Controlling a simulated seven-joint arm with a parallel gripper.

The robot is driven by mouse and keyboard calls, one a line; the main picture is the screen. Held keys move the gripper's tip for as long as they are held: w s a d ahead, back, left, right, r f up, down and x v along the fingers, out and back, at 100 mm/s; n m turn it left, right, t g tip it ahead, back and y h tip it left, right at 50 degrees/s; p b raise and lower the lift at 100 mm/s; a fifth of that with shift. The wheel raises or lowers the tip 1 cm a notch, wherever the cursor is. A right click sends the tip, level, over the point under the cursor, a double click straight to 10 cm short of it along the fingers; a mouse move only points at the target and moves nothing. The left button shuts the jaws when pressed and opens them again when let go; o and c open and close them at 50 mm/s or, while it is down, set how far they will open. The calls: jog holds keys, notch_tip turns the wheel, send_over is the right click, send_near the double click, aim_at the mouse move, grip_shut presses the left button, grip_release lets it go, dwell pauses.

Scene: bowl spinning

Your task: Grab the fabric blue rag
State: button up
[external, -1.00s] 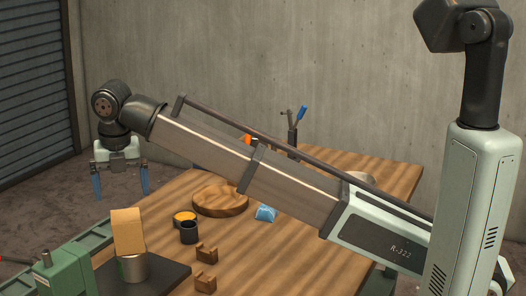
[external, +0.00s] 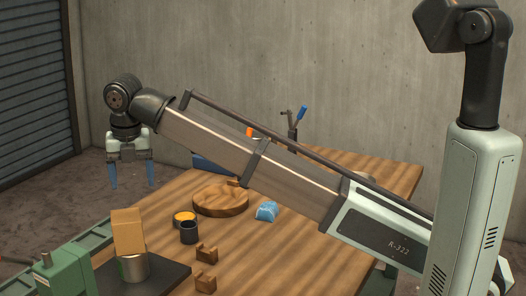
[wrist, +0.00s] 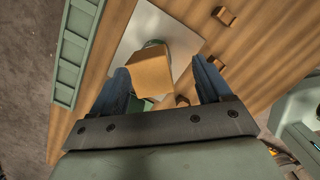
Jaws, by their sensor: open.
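The blue rag (external: 267,212) lies crumpled on the wooden table, just right of the round wooden board (external: 221,204) in the external view. It does not show in the wrist view. My gripper (external: 132,186) is open and empty, with its blue fingers pointing down. It is in the air beyond the left edge of the table, well left of the rag. In the wrist view my gripper (wrist: 162,85) has its two fingers apart, with a tan block seen between and beyond them.
A tan block (external: 127,231) sits on a metal can (external: 133,268) on a dark plate at front left. A black cup (external: 189,233), a yellow-topped container (external: 184,218) and small wooden blocks (external: 205,283) stand near the rag. A tool holder (external: 292,135) is at the back.

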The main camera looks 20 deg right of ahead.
jog(key=w+d+f+m, duration=0.1)
jog(key=w+d+m, duration=0.1)
jog(key=w+d, duration=0.95)
jog(key=m+g, duration=0.2)
jog(key=m, duration=0.3)
send_over(268, 204)
jog(key=shift+f, duration=4.65)
jog(key=f, duration=0.7)
jog(key=shift+a+f, duration=0.2)
jog(key=shift+f, duration=0.2)
jog(key=shift+s+d+f, duration=0.1)
jog(key=shift+d+f, duration=0.05)
jog(key=shift+f, duration=2.4)
jog(key=shift+c, duration=0.3)
